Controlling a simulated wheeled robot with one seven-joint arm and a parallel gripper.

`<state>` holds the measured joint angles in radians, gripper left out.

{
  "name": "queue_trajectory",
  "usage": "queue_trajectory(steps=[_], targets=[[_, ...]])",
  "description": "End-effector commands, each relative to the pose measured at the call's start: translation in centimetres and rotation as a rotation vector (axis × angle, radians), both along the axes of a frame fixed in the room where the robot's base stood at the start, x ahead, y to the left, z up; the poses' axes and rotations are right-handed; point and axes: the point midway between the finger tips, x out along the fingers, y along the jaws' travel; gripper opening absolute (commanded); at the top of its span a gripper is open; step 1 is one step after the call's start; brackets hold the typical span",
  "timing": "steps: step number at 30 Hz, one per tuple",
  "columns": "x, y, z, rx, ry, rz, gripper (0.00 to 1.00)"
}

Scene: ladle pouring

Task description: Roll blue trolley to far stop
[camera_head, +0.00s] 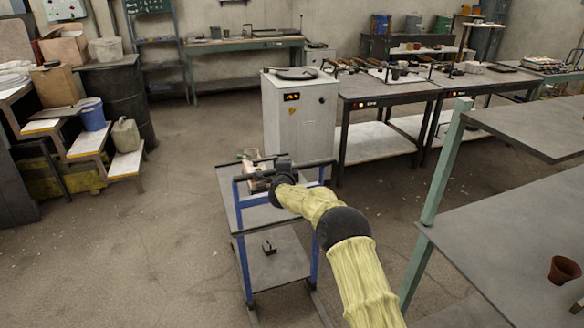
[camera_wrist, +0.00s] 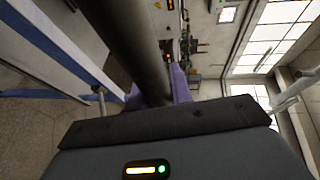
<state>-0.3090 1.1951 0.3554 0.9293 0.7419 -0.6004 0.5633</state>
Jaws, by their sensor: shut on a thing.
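The blue trolley (camera_head: 290,262) stands in front of me in the head view, with blue legs, grey shelves and a dark push bar across its near end. My gripper (camera_head: 285,172) is at that bar, shut on it, with my arm reaching from the lower right. In the wrist view the dark bar (camera_wrist: 135,45) runs up from between the fingers (camera_wrist: 158,97). A pale and reddish object (camera_head: 254,165) sits on the top shelf, partly hidden by my gripper. A small dark block (camera_head: 268,247) lies on the lower shelf. I cannot make out the far stop.
A white cabinet (camera_head: 298,122) stands just beyond the trolley. Dark work tables (camera_head: 385,92) extend to its right. A bench with a green post (camera_head: 440,165) and a brown pot (camera_head: 563,270) is at right. Stepped shelves (camera_head: 85,143) stand at left. Floor left of the trolley is open.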

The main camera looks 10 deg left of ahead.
Motion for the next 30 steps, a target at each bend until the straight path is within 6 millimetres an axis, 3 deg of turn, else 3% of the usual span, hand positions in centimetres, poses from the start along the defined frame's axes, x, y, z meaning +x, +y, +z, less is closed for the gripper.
queue_trajectory(steps=[14, 15, 17, 30], targets=[[-0.05, 0.11, -0.16, -0.003, 0.002, -0.003, 0.0], [-0.05, 0.11, -0.16, -0.003, 0.002, -0.002, 0.3], [-0.05, 0.13, -0.17, -0.002, 0.002, -0.002, 0.41], [-0.36, 0.17, -0.04, 0.0, 0.002, -0.001, 0.43]])
